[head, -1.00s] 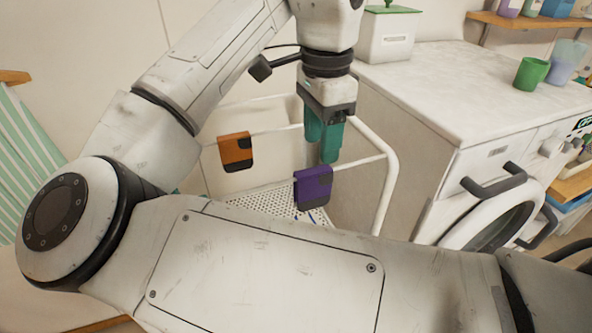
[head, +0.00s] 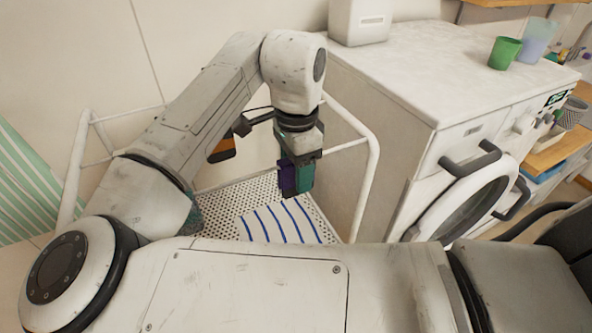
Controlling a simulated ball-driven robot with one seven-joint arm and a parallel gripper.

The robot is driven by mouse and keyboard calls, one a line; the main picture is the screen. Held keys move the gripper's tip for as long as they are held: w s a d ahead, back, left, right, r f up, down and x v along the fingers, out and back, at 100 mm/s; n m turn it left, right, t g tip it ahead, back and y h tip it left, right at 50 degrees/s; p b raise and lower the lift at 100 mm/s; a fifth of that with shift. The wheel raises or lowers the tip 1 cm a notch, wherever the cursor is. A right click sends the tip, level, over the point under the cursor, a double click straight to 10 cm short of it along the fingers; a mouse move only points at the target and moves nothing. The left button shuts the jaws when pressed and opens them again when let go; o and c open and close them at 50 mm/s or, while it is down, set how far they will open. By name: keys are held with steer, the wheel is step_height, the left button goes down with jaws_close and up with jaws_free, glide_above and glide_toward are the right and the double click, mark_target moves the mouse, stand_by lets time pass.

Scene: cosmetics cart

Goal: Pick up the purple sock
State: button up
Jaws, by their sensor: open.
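The purple sock (head: 287,180) hangs folded over the cart's white rail, with a dark patch on it. My gripper (head: 299,186) has come down right at the sock. One teal finger shows just to the right of the purple cloth. The other finger is hidden, so I cannot tell whether the sock lies between the fingers or beside them. The jaws are open.
An orange sock (head: 223,149) hangs further left on the rail, partly hidden by my arm. The white cart (head: 369,185) has a perforated shelf with a blue-striped white cloth (head: 281,222). A white washing machine (head: 430,75) stands close on the right.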

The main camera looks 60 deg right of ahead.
steer(key=shift+c, duration=0.3)
jaws_close()
stand_by(0.4)
